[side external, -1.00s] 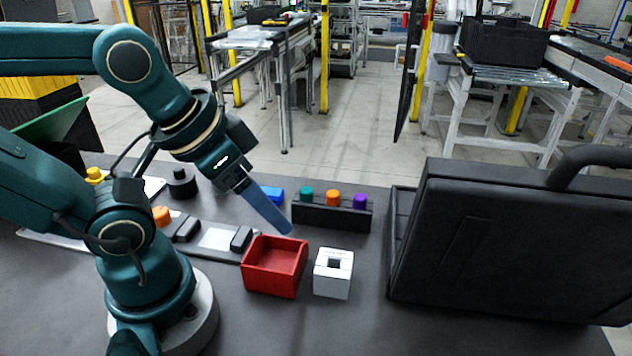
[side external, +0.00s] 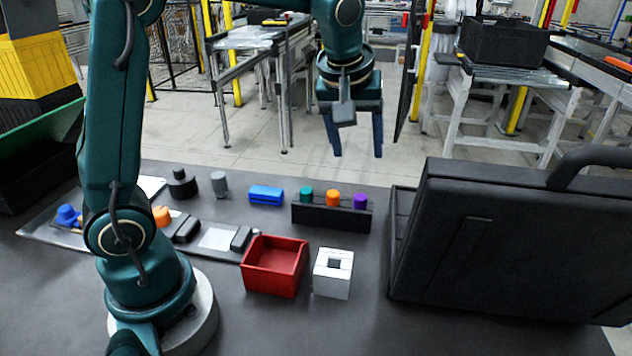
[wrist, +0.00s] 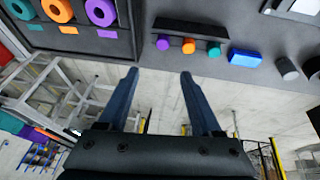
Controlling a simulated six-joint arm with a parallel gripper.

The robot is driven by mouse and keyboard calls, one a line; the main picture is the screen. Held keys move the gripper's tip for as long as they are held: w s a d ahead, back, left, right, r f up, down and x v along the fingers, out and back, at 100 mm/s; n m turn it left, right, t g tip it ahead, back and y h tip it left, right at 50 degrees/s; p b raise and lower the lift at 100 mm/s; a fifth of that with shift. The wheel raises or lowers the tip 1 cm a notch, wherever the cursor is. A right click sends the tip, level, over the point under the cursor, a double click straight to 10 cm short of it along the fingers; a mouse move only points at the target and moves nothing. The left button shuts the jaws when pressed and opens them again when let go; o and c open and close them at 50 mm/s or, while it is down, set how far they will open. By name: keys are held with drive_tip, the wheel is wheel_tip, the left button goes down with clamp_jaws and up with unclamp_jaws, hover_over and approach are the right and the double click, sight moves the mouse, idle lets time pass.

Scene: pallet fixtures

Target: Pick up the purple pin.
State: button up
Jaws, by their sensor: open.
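The purple pin (side external: 360,201) stands upright at the right end of a black rack (side external: 330,218), with an orange pin (side external: 333,198) in the middle and a teal pin (side external: 306,195) at the left end. In the wrist view the purple pin (wrist: 163,43) is the leftmost of the three. My gripper (side external: 358,155) is open and empty, fingers pointing down, raised well above and behind the rack. In the wrist view its two blue fingers (wrist: 158,76) are spread apart with nothing between them.
A blue block (side external: 266,195) lies left of the rack. A red bin (side external: 274,267) and a white block with a square hole (side external: 333,273) stand in front. A large black open case (side external: 500,240) stands to the right. Several rings (wrist: 58,10) show in the wrist view.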

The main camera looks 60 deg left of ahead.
drive_tip(key=g, duration=0.2)
hover_over(360, 196)
drive_tip(key=s+d, duration=0.1)
wheel_tip(360, 196, down, 6)
drive_tip(key=shift+d+f, duration=0.15)
drive_tip(key=shift+f, duration=0.1)
drive_tip(key=shift+x, duration=2.75)
drive_tip(key=shift+s, duration=0.1)
clamp_jaws()
